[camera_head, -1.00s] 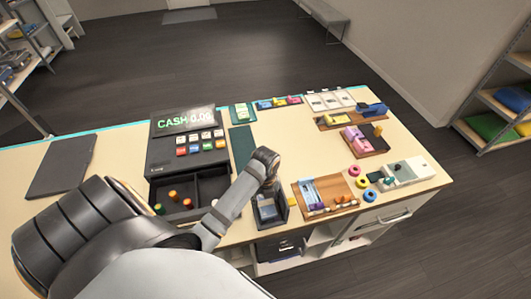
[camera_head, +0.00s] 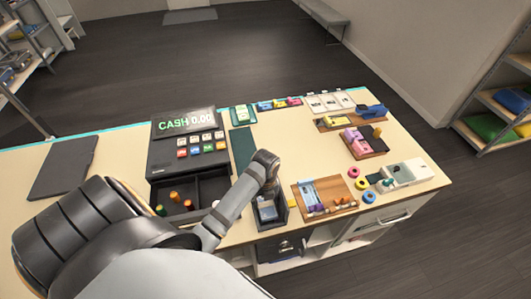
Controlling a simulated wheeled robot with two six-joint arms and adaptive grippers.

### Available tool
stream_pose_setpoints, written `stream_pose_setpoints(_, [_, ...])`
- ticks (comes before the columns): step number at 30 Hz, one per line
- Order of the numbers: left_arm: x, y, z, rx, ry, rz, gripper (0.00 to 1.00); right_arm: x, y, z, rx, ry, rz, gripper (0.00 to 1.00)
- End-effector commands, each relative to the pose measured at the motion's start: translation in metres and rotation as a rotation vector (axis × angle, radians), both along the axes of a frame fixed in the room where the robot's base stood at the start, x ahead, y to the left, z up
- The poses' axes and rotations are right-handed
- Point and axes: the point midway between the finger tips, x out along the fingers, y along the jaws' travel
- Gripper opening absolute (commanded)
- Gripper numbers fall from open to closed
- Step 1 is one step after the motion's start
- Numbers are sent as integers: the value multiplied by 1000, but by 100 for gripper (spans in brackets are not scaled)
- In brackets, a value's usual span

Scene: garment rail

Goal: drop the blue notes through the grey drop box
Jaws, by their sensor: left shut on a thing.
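My left gripper (camera_head: 267,193) points down over a small dark grey open box (camera_head: 283,219) at the counter's front edge, which looks like the drop box. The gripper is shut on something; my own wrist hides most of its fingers. A pale blue-grey patch (camera_head: 267,211) shows below it, inside the box outline. It looks like the blue notes, but I cannot tell whether it touches the box. A wooden tray (camera_head: 342,188) just right of the box holds pale blue and white slips and small pegs. My right gripper is not in view.
A cash register (camera_head: 187,150) with an open drawer stands left of my gripper. A dark flat pad (camera_head: 64,167) lies farther left. Coloured rings (camera_head: 368,197), a pale device (camera_head: 405,174) and other wooden trays (camera_head: 366,148) fill the right. Bare counter lies around the middle.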

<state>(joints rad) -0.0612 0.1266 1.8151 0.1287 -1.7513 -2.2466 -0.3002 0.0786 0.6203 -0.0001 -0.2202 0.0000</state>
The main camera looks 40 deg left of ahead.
Motion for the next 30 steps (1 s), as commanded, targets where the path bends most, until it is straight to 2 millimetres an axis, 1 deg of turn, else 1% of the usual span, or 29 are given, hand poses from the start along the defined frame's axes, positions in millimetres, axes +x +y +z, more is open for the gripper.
stream_pose_setpoints(25, [0, 0, -3, 0, 0, 0, 22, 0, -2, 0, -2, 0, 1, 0])
stream_pose_setpoints(26, [0, 0, -3, 0, 0, 0, 56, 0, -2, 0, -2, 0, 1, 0])
stream_pose_setpoints(30, [0, 0, -2, -1, -1, 0, 76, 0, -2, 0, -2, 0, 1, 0])
